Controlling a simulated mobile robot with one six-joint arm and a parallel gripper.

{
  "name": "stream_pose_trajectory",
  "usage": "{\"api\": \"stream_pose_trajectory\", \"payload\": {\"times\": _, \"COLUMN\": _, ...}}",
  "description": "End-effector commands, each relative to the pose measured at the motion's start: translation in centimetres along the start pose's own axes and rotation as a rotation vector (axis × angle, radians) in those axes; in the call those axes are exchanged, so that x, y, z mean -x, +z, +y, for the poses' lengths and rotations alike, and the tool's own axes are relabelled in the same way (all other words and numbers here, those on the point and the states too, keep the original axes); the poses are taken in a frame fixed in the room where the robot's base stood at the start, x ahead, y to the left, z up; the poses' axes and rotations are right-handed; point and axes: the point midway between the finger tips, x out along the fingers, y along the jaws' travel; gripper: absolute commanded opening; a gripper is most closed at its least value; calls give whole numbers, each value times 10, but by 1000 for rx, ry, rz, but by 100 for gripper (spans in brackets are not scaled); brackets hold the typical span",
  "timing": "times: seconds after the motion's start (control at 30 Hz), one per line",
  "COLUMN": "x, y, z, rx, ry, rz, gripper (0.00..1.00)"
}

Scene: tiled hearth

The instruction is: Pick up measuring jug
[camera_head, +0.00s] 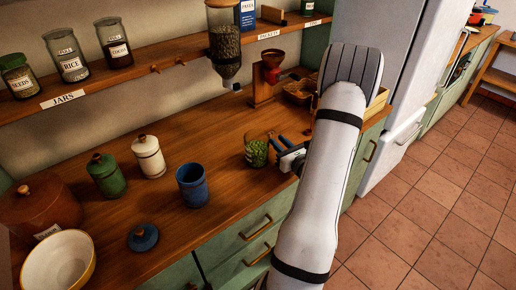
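A clear measuring jug (257,152) with green contents stands upright on the wooden counter, right of the blue canister. My gripper (278,141) is low over the counter just right of the jug, its dark blue fingers pointing toward it. Two fingers show with a gap between them, and nothing is seen held. Whether a fingertip touches the jug is too small to tell. My white arm hides the counter to the right of the gripper.
A blue open canister (192,185), its lid (143,237), white (149,157) and green (107,175) canisters and a yellow bowl (58,265) stand left. A hopper of dark grains (225,45) hangs above.

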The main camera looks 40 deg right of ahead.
Motion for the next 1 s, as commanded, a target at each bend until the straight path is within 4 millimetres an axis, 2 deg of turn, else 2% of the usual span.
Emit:
{"api": "stream_pose_trajectory", "payload": {"times": 0.1, "x": -12, "y": 1, "z": 0, "rx": 0, "ry": 0, "rz": -1, "gripper": 22}}
{"api": "stream_pose_trajectory", "payload": {"times": 0.37, "x": -14, "y": 0, "z": -1, "rx": 0, "ry": -2, "rz": -1, "gripper": 22}}
{"api": "stream_pose_trajectory", "payload": {"times": 0.63, "x": -14, "y": 0, "z": -1, "rx": 0, "ry": -2, "rz": -1, "gripper": 0}}
{"api": "stream_pose_trajectory", "payload": {"times": 1.0, "x": -14, "y": 0, "z": -2, "rx": 1, "ry": -2, "rz": -1, "gripper": 0}}
